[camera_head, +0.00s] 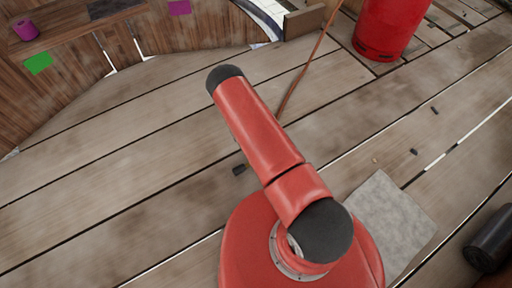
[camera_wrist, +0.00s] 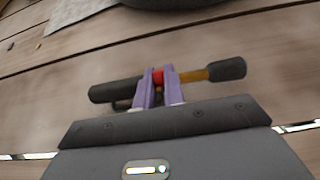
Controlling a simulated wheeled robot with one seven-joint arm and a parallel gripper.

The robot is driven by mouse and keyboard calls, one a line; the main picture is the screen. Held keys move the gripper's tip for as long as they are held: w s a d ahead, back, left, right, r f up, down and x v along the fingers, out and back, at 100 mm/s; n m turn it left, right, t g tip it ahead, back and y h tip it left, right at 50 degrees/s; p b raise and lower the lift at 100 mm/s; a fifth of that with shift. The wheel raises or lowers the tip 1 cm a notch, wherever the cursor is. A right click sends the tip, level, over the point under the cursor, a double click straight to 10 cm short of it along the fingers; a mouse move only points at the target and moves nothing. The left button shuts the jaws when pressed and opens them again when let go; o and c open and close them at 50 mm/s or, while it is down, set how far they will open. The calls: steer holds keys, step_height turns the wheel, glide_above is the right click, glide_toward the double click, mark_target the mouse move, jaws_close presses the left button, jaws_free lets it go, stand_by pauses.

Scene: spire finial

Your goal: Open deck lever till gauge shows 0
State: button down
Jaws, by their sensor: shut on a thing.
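In the wrist view, my gripper (camera_wrist: 158,74) has its two purple fingers closed around a short bar (camera_wrist: 227,69). The bar has a thick dark cylinder at its left, a red part between the fingers, and a yellow-brown shaft with a dark knob at its right. It lies crosswise in front of the grey wrist, over the planks. I cannot tell whether this bar is the deck lever. In the head view, my red arm fills the middle, and the fingers and bar are hidden. No gauge can be made out in either view.
The plank deck (camera_head: 120,165) has open gaps. A red cylinder (camera_head: 390,25) stands at the back right, with a brown hose (camera_head: 305,75) nearby. A grey sheet (camera_head: 395,225) lies right of my arm. A curved wooden wall (camera_head: 75,65) bounds the left. Small dark pieces (camera_head: 239,169) lie scattered.

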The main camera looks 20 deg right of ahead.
steer(key=c, duration=1.5)
jaws_free()
steer(key=shift+w, duration=0.1)
steer(key=shift+v, duration=3.9)
